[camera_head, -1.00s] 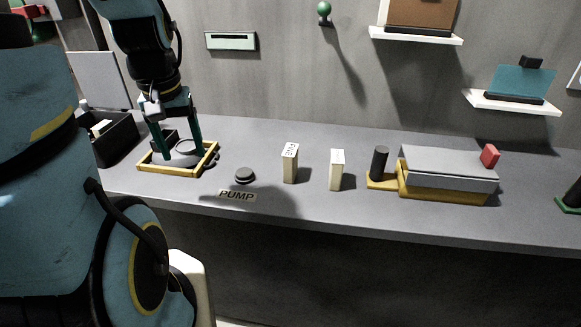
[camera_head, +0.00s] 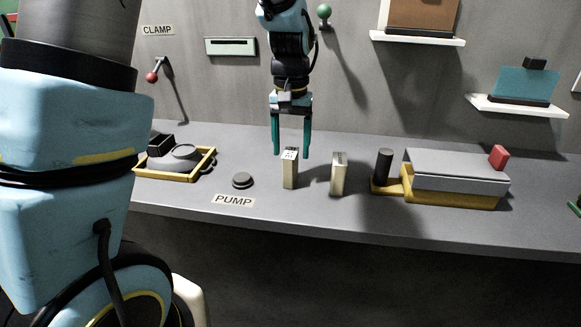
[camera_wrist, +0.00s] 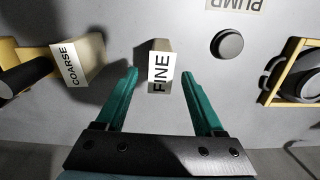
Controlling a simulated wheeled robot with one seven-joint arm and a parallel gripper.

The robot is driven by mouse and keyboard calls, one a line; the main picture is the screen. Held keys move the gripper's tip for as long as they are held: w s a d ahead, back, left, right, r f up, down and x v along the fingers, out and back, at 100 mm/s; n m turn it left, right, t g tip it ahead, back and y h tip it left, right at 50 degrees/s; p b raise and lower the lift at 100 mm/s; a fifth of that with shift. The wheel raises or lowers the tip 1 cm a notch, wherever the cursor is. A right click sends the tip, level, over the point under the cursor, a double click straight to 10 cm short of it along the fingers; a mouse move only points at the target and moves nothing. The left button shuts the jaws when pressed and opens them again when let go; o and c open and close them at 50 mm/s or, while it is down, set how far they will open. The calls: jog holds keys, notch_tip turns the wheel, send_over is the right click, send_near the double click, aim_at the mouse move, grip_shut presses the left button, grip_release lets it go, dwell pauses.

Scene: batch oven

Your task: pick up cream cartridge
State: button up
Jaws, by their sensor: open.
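Two upright cream cartridges stand on the grey counter. The left one (camera_head: 289,170) shows a label on top that reads FINE in the wrist view (camera_wrist: 160,73). The right one (camera_head: 338,176) is labelled COARSE in the wrist view (camera_wrist: 84,62). My gripper (camera_head: 292,153), with green fingers, is open above and around the top of the FINE cartridge in the head view. In the wrist view the open fingers (camera_wrist: 164,74) point toward the FINE cartridge, which lies between their lines. I cannot tell the exact height gap, and nothing is held.
A round dark button (camera_head: 242,180) sits by the PUMP label (camera_head: 233,201). A yellow-framed tray (camera_head: 196,172) is at the left. A grey box on a yellow base (camera_head: 451,199) and a black cylinder (camera_head: 384,165) stand right. The wall is close behind.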

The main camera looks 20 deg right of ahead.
aim_at(290, 168)
jog(key=shift+s+a+f+p, duration=0.1)
jog(key=shift+f+p, duration=0.4)
jog(key=shift+f, duration=1)
jog(key=shift+s+a+f+p, duration=0.1)
jog(key=shift+f+p, duration=0.35)
jog(key=shift+f, duration=1)
grip_shut()
